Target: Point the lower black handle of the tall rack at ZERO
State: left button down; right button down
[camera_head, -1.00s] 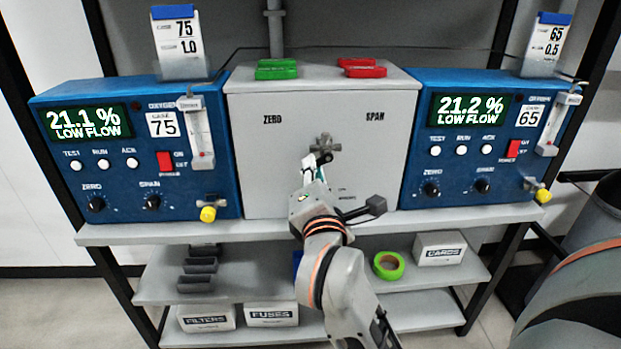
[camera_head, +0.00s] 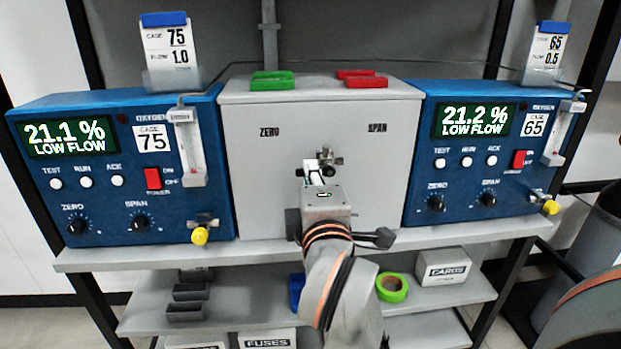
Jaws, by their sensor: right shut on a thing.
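The grey cabinet (camera_head: 245,180) stands between two blue analysers, with ZERO printed at the upper left of its front and SPAN at the upper right. A metal valve fitting (camera_head: 325,155) sits at the middle of that front. My right gripper (camera_head: 315,174) reaches up from below and is shut just under the fitting. The black handle is mostly hidden by the gripper, so I cannot read its direction. The gripper body and wrist also cover the cabinet's lower front. My left gripper is not in view.
The left analyser (camera_head: 100,205) and right analyser (camera_head: 465,185) stand close on both sides, with yellow-capped outlets low on their fronts. Green blocks (camera_head: 272,80) and red blocks (camera_head: 362,79) lie on the cabinet. The shelf below holds green tape (camera_head: 392,287) and a CARDS box (camera_head: 443,266).

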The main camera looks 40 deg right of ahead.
dwell(0.4)
jog(key=c, duration=2.1)
grip_release()
